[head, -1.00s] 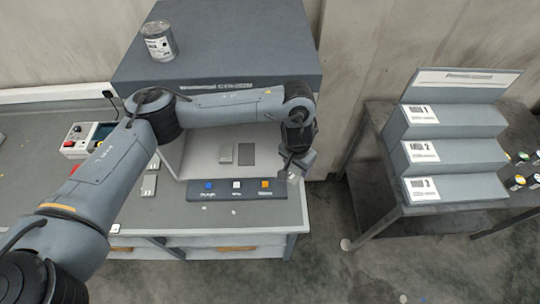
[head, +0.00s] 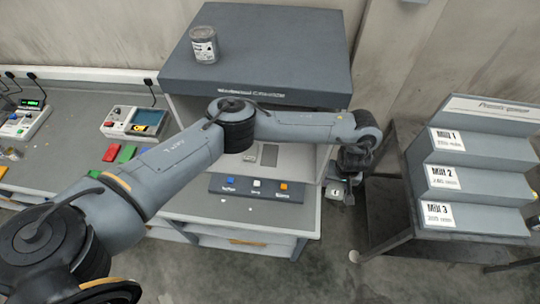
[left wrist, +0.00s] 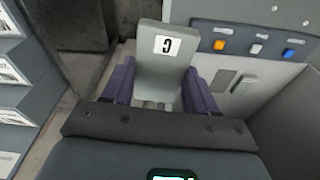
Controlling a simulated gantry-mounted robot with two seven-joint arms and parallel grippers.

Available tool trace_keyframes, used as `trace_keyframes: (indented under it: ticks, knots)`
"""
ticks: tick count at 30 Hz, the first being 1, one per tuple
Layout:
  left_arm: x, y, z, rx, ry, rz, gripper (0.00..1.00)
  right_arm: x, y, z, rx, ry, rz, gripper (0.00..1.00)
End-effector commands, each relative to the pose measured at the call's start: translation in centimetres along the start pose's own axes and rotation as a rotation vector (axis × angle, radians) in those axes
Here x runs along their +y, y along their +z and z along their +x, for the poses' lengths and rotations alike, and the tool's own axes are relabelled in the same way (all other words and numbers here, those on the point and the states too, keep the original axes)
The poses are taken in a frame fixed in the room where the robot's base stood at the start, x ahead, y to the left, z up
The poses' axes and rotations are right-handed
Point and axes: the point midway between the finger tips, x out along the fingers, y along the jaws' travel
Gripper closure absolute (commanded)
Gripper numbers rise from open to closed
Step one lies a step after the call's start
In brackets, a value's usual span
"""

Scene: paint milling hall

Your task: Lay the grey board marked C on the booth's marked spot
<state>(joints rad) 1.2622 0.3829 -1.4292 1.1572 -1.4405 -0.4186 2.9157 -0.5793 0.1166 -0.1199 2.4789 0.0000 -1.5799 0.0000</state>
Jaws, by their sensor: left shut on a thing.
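My left gripper (head: 348,172) is shut on the grey board marked C (left wrist: 162,62), which stands between its purple fingers in the left wrist view. In the head view the board (head: 337,192) shows only small and partly hidden, just outside the booth's right side. The booth (head: 255,60) is a grey, open-fronted box. On its pale floor a dark rectangle (head: 269,155) looks like the marked spot; it also shows in the left wrist view (left wrist: 222,80). A lighter grey tile (head: 250,155) lies beside it. My arm hides part of the booth's inside. My right gripper is out of view.
A panel with blue, white and orange buttons (head: 256,187) runs along the booth's front. A can (head: 204,45) stands on its roof. A stepped rack with mill labels (head: 470,175) stands to the right. Instruments and coloured pieces (head: 126,153) lie on the left bench.

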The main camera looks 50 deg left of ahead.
Motion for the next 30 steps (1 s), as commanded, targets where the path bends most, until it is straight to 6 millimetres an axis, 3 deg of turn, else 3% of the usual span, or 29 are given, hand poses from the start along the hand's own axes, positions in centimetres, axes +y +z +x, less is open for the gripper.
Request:
trace_keyframes:
  ticks: [2,12,30]
  knots:
    - [-1.0,0.8,2.3,-0.009,-0.021,-0.113,0.73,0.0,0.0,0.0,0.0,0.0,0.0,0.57]
    - [-3.1,1.9,7.5,-0.012,-0.042,-0.361,0.73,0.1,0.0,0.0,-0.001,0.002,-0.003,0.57]
    - [-5.2,3.5,10.3,0.004,-0.067,-0.532,0.73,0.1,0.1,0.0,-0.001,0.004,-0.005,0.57]
